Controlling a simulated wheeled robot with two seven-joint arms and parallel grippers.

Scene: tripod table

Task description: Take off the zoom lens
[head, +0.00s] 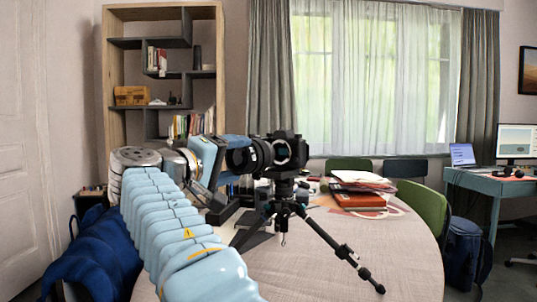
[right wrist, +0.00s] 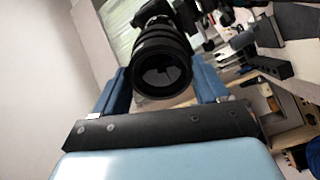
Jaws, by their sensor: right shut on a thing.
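The black camera (head: 298,152) sits on top of a black tripod (head: 284,205) that stands on the table. A pale round mount ring with a greenish inside shows on its front. The black zoom lens (head: 247,157) is left of this ring and appears apart from it, overlapping the body's left edge. My right gripper (head: 238,148) is shut on the lens, with blue fingers at either side. In the right wrist view the lens (right wrist: 160,62) lies between the fingers, its dark front glass facing me. My left gripper is not in view.
The round table (head: 330,255) has a light cloth. A stack of books and papers (head: 362,190) lies right of the tripod. Dark items stand behind my right arm.

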